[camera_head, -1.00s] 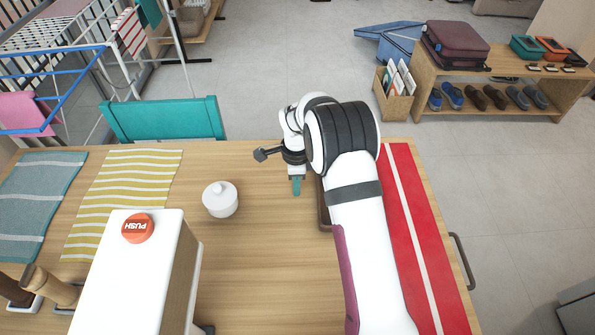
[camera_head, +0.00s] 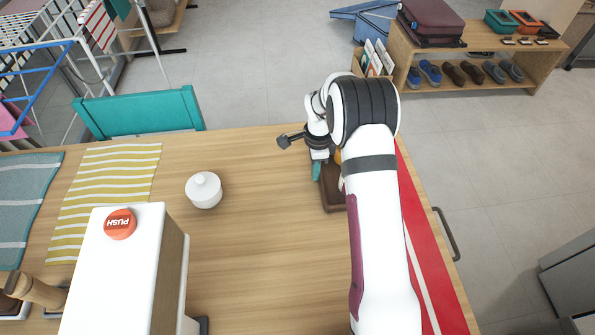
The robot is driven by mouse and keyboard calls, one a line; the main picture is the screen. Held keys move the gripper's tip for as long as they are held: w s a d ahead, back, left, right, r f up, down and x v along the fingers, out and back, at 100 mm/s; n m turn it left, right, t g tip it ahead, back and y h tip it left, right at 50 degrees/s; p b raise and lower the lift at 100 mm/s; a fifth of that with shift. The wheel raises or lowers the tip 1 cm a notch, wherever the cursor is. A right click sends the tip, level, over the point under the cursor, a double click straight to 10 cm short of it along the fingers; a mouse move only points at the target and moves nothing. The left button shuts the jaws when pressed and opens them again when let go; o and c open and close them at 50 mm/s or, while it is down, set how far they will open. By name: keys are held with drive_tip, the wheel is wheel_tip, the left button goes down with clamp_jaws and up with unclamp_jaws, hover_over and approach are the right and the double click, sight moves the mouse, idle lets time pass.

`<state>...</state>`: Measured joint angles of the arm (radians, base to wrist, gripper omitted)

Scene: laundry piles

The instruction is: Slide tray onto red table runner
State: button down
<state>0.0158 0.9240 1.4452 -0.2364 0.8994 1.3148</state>
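The brown tray (camera_head: 334,203) lies on the wooden table, left of the red runner and partly hidden behind my arm. An orange-yellow item (camera_head: 338,157) shows on or by it, mostly covered. The red table runner (camera_head: 431,252) with a white stripe lies along the table's right side, and my arm covers much of its left part.
A white lidded pot (camera_head: 204,191) stands left of my gripper. A yellow striped mat (camera_head: 105,195) and a teal mat (camera_head: 22,205) lie further left. The table's middle front is clear.

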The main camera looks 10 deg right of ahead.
sight(329, 177)
drive_tip(key=d, duration=0.8)
drive_tip(key=shift+d, duration=0.15)
drive_tip(key=a, duration=0.4)
drive_tip(key=shift+a+r, duration=0.15)
drive_tip(key=shift+r, duration=0.15)
drive_tip(key=s+a+r+n, duration=0.15)
drive_tip(key=s+r, duration=0.25)
drive_tip(key=r, duration=0.4)
drive_tip(key=s+a+r+n, duration=0.1)
drive_tip(key=s+r+n, duration=0.15)
drive_tip(key=r, duration=0.65)
drive_tip(key=s+a+r+n+y, duration=0.1)
drive_tip(key=s+n, duration=0.3)
drive_tip(key=s, duration=1)
drive_tip(key=s+a+r+n, duration=0.2)
drive_tip(key=s+a+n, duration=0.2)
drive_tip(key=s, duration=1)
drive_tip(key=shift+a+y, duration=0.35)
drive_tip(key=shift+y, duration=0.05)
